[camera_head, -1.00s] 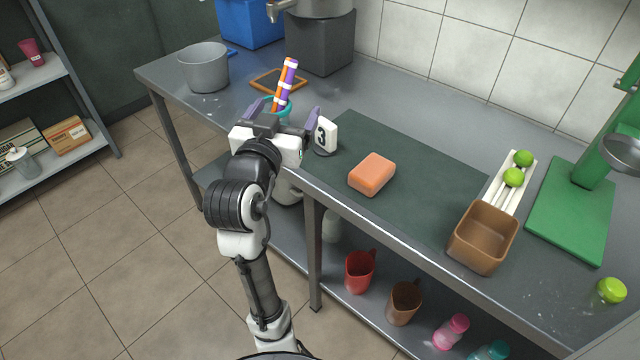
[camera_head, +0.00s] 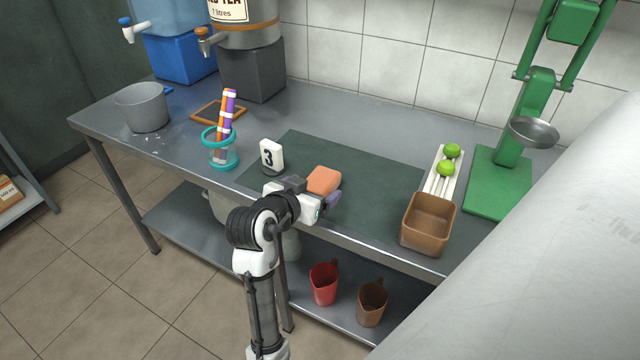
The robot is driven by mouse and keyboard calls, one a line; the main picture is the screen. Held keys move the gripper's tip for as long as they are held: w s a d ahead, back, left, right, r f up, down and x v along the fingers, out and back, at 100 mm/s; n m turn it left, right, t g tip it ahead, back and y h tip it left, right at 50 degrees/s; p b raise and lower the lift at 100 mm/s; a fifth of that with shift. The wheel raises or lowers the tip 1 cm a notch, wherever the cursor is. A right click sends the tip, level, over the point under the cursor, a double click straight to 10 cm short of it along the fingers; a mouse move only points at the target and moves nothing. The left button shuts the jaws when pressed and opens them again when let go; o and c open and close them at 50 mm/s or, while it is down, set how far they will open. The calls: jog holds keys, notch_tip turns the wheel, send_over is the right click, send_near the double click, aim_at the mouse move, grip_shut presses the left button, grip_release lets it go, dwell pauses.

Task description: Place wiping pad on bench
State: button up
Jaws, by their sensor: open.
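The wiping pad, an orange block (camera_head: 323,180), lies on the dark green mat (camera_head: 375,195) on the steel bench (camera_head: 185,180). My gripper (camera_head: 315,191) is open at the mat's front side, right at the near side of the pad. Its fingers point away from the camera toward the pad, and the gripper hides the pad's near lower part. I cannot tell whether the fingers touch the pad or reach around it.
A number 3 sign (camera_head: 271,156) stands left of the pad. A teal holder with coloured sticks (camera_head: 222,150) is farther left. A brown box (camera_head: 428,222), a rack with limes (camera_head: 443,172) and a green press (camera_head: 505,170) stand right. A large pale surface blocks the lower right.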

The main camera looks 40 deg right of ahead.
aim_at(321, 184)
jog(key=shift+p+x, duration=0.5)
jog(key=shift+x, duration=2.2)
jog(key=shift+w+a+f, duration=0.1)
jog(key=shift+a+f, duration=0.05)
jog(key=shift+f, duration=0.05)
jog(key=c, duration=1.2)
jog(key=shift+o, duration=0.2)
notch_tip(321, 184, up, 20)
